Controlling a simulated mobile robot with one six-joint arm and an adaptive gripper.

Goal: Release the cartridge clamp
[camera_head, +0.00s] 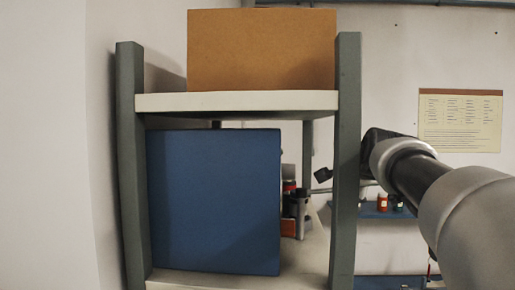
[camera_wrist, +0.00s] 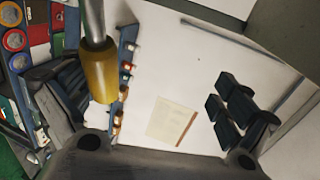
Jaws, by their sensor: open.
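A yellow cylindrical grip on a metal rod (camera_wrist: 100,72) shows large at the upper left of the wrist view, likely the clamp lever. My gripper (camera_wrist: 150,95) is open, its dark fingers far apart to the left and right. The yellow grip lies between them, nearer the left finger; I cannot tell whether they touch. In the head view, a grey upright fixture (camera_head: 302,208), perhaps the clamp, stands right of the blue box, with a thin rod reaching right behind the post. The shelf post hides much of my gripper there. The cartridge cannot be made out clearly.
A blue box (camera_head: 213,200) fills the left of the lower shelf and a brown box (camera_head: 262,50) sits on the upper board (camera_head: 235,101). The grey right post (camera_head: 345,170) stands close to my arm. A blue wall shelf (camera_head: 372,211) holds small containers behind.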

